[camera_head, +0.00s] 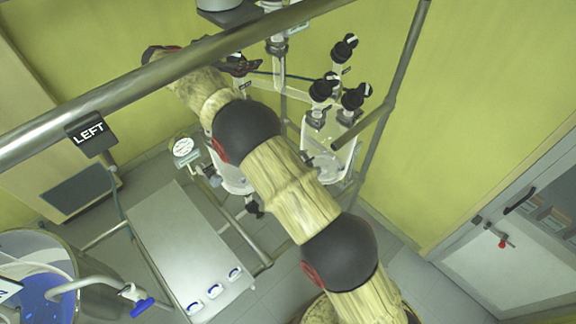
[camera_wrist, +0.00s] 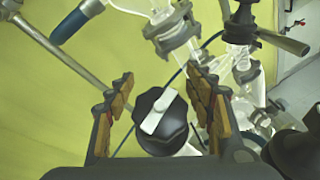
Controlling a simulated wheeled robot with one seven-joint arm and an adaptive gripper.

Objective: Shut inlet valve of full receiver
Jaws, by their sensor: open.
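In the wrist view, my gripper (camera_wrist: 161,92) is open, with its padded fingers on either side of a round black valve knob (camera_wrist: 147,103) with a white bar handle. The bar lies diagonally. I cannot tell whether the fingers touch the knob. In the head view, my gripper (camera_head: 238,66) is at the upper left glassware, and the knob there is hard to make out. Two glass receivers hang below: the left one (camera_head: 232,181) is partly hidden by my arm, the right one (camera_head: 328,133) is clearer. Their fill levels are unclear.
More black valve knobs (camera_head: 345,47) sit on the right receiver's glassware. A metal rail with a "LEFT" sign (camera_head: 91,134) crosses above my arm. A post (camera_head: 405,70) stands at right. A grey platform (camera_head: 185,250), a gauge (camera_head: 183,147) and a blue-filled vessel (camera_head: 40,285) are at left.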

